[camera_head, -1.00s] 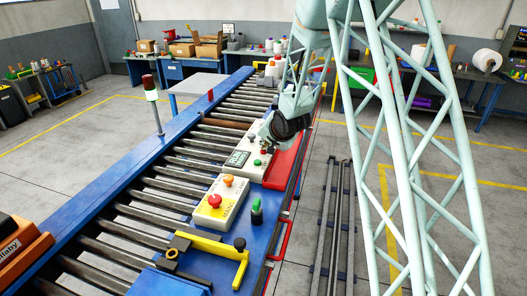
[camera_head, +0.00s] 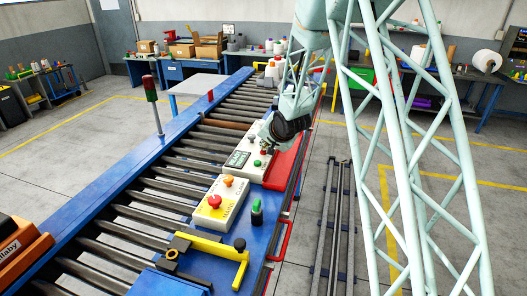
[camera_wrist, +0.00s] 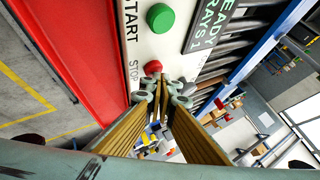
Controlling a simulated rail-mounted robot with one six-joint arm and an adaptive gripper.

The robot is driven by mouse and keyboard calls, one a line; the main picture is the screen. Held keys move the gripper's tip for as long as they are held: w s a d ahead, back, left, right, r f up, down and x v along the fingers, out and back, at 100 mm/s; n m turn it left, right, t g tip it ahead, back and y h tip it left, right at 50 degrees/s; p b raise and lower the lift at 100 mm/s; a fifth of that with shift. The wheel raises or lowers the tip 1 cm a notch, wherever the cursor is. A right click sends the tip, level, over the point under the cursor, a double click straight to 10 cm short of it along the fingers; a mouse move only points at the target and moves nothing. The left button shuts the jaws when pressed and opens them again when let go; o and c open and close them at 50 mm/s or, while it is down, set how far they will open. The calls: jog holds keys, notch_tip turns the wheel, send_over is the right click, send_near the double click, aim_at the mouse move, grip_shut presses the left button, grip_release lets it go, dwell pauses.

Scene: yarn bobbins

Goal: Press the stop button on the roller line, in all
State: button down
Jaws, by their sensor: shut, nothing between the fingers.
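A pale control panel (camera_head: 240,169) sits on the roller line's right edge. In the wrist view its red button (camera_wrist: 152,67) lies beside the word STOP. A larger green button (camera_wrist: 160,18) is beside START, and a dark display (camera_wrist: 208,30) reads partly "EADY" and "RAYS 1". My gripper (camera_wrist: 161,88) is shut and empty, its fingertips right at the red button's near edge. I cannot tell whether they touch it. In the head view my wrist (camera_head: 290,124) is over the panel's far end and the fingertips are hard to make out.
A green-topped switch (camera_head: 257,209) and a yellow bracket (camera_head: 215,247) are close by. A signal post (camera_head: 157,115) rises at the line's left edge.

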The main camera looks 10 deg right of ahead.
jog(key=shift+r+p, duration=0.5)
jog(key=shift+r, duration=0.3)
jog(key=shift+r+p, duration=1.85)
jog(key=shift+r, duration=0.7)
